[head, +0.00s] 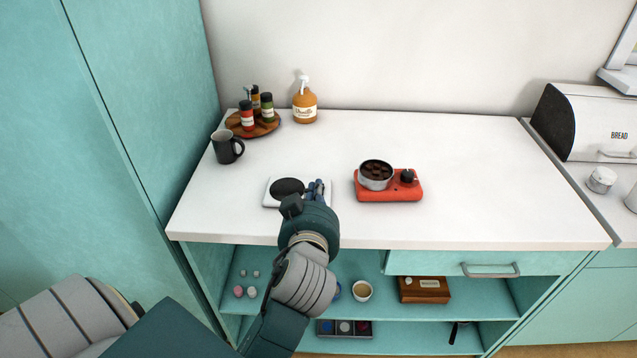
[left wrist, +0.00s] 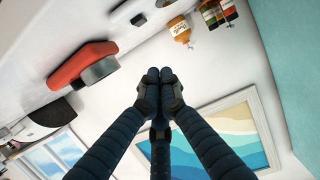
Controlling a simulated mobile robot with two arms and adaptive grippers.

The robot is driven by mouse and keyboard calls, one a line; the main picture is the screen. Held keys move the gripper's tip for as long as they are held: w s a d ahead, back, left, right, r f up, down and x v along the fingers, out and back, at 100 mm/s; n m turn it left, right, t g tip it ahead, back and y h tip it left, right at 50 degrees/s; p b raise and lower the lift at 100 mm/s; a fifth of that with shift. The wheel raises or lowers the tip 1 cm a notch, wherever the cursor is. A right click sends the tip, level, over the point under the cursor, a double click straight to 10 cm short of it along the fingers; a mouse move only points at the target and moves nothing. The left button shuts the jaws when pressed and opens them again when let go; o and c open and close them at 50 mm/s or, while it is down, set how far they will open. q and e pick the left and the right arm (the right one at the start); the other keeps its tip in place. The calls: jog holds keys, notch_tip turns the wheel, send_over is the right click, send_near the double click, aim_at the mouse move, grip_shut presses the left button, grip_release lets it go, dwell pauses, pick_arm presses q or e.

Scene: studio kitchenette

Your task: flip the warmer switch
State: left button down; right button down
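A low white warmer (head: 270,195) with a round black plate lies near the front left of the counter. My left gripper (head: 317,186) is at the warmer's right end, and its hand hides part of that end. Its dark fingers are shut together with nothing between them, as the left wrist view (left wrist: 159,76) shows. I cannot make out the switch in the head view. A small black block (left wrist: 138,19) on a white surface in the left wrist view may be the switch. I cannot tell whether the fingers touch the warmer. My right gripper is not in view.
A red burner (head: 390,193) with a pot (head: 376,177) and black knob stands to the right. A dark mug (head: 227,147), a wooden spice tray (head: 265,130) and a pump bottle (head: 305,106) stand at the back left. The counter's right part is clear.

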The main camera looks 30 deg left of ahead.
pick_arm(q)
jog(key=p+x, duration=0.2)
jog(key=x, duration=0.7)
jog(key=shift+w+a+r, duration=0.1)
jog(key=shift+w+a, duration=0.1)
jog(key=shift+a, duration=0.05)
notch_tip(320, 180, down, 3)
jog(key=shift+w+r, duration=0.1)
jog(key=shift+f+p, duration=0.3)
jog(key=shift+f, duration=0.5)
jog(key=shift+r+g+p, duration=0.2)
jog(key=shift+g+p, duration=0.1)
jog(key=shift+p, duration=0.85)
jog(key=shift+f, duration=0.45)
